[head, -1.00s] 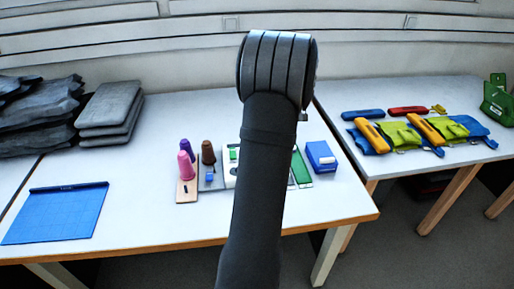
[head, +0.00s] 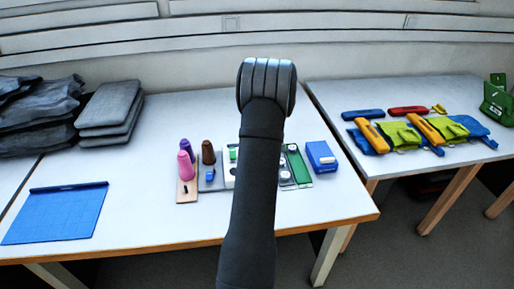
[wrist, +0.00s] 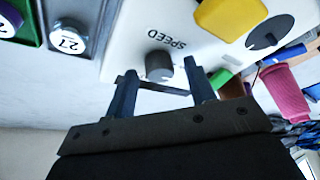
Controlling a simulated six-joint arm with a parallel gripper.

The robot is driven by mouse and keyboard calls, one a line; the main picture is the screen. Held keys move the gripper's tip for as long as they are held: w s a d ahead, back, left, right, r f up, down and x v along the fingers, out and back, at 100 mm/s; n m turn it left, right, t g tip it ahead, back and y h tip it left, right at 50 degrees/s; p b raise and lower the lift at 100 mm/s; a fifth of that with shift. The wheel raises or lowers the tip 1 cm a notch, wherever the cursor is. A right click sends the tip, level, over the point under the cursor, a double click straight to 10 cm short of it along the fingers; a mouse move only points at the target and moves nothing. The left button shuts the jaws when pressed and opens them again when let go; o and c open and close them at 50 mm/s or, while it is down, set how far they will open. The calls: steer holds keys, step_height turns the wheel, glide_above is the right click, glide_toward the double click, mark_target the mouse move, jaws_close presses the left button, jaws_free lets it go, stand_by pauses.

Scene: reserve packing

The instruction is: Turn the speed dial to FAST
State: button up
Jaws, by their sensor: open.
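The speed dial (wrist: 159,66) is a small dark grey round knob on a white panel (wrist: 135,45). The word SPEED is printed beside it, upside down in the wrist view. My gripper (wrist: 161,70) is open, with its two dark fingers on either side of the knob. No pointer mark or FAST label is legible.
A yellow block (wrist: 230,16) and a black round part (wrist: 269,32) sit on the panel near the dial. A blue mat (head: 56,214) lies left.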

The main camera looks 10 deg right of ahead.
steer(key=c, duration=1)
steer(key=shift+m, duration=0.3)
steer(key=m+t+h, duration=0.1)
steer(key=m, duration=0.2)
steer(key=shift+a, duration=0.15)
steer(key=m+h, duration=0.2)
steer(key=m, duration=0.3)
steer(key=shift+a+m, duration=0.15)
steer(key=shift+m, duration=0.15)
steer(key=m+h, duration=0.2)
steer(key=m, duration=0.2)
steer(key=shift+a+m, duration=0.1)
steer(key=shift+m, duration=0.2)
steer(key=shift+a+m+g+h, duration=0.1)
steer(key=shift+m+g+h, duration=0.5)
steer(key=shift+m, duration=1.5)
